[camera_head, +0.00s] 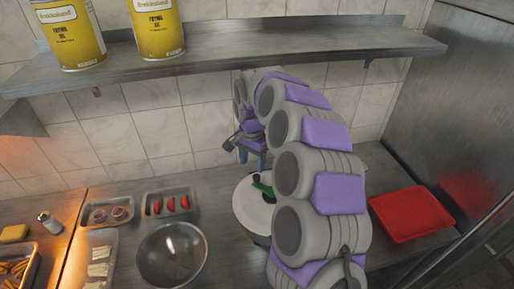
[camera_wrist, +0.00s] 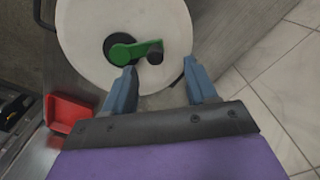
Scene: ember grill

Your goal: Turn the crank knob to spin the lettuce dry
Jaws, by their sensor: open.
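The salad spinner (camera_head: 247,207) stands on the metal counter, partly hidden behind my arm. Its round white lid (camera_wrist: 85,65) fills the upper left of the wrist view. A green crank (camera_wrist: 128,51) sits on a dark hub on the lid, and it also shows in the head view (camera_head: 262,186). The dark crank knob (camera_wrist: 155,57) is at the crank's free end. My gripper (camera_wrist: 160,75) is open, with its blue fingers spread at the lid's edge. The knob appears just beyond the gap between the fingertips, with nothing held. Any lettuce inside is hidden.
A steel bowl (camera_head: 172,254) stands left of the spinner, with small trays of sliced food (camera_head: 170,205) behind it. A red tray (camera_head: 411,214) lies to the right. A shelf (camera_head: 230,50) with yellow oil tins (camera_head: 158,28) overhangs the back wall.

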